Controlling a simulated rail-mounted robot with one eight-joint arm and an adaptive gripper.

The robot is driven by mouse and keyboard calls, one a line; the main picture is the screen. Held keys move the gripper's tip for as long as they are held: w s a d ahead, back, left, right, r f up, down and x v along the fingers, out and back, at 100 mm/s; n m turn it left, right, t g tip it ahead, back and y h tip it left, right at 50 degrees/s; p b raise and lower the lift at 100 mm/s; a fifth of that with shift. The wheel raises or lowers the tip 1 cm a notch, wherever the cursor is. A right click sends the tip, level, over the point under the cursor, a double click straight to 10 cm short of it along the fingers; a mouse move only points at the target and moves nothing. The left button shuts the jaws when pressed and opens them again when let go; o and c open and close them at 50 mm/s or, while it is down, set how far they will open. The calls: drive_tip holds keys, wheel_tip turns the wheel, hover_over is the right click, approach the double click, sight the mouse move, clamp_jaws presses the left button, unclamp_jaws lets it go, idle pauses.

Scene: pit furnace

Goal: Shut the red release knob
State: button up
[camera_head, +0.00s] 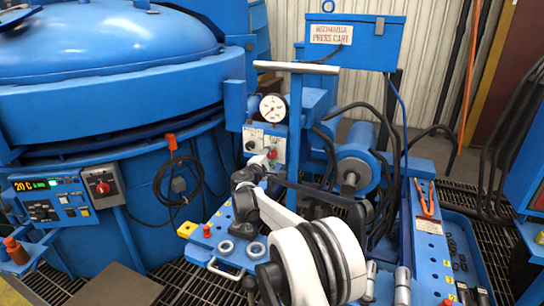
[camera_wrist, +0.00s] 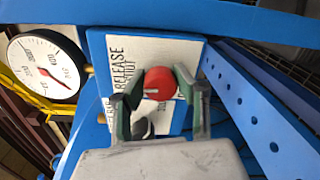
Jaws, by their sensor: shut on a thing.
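The red release knob (camera_wrist: 160,82) is on a white plate (camera_wrist: 117,48) with RELEASE and SHUT lettering in the wrist view. The knob carries a dark pointer mark. My gripper (camera_wrist: 150,88) has one finger on each side of the knob and is shut on it. In the head view the red knob (camera_head: 272,153) shows small on the panel below the gauge, with my gripper (camera_head: 262,163) right at it and partly covering the panel. A second, black knob (camera_wrist: 143,128) sits beside it, partly hidden by my gripper.
A pressure gauge (camera_head: 273,108) stands just above the panel. The blue furnace vessel (camera_head: 110,90) is at the left, with a control box (camera_head: 55,197) on it. A blue cylinder (camera_head: 355,172) and black hoses (camera_head: 390,130) are close on the right. A perforated blue beam (camera_wrist: 265,125) runs beside my gripper.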

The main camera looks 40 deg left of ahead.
drive_tip(key=shift+m, duration=0.6)
drive_tip(key=o, duration=1.2)
drive_tip(key=shift+s, duration=0.1)
drive_tip(key=v, duration=1.2)
drive_tip(key=shift+d, duration=0.1)
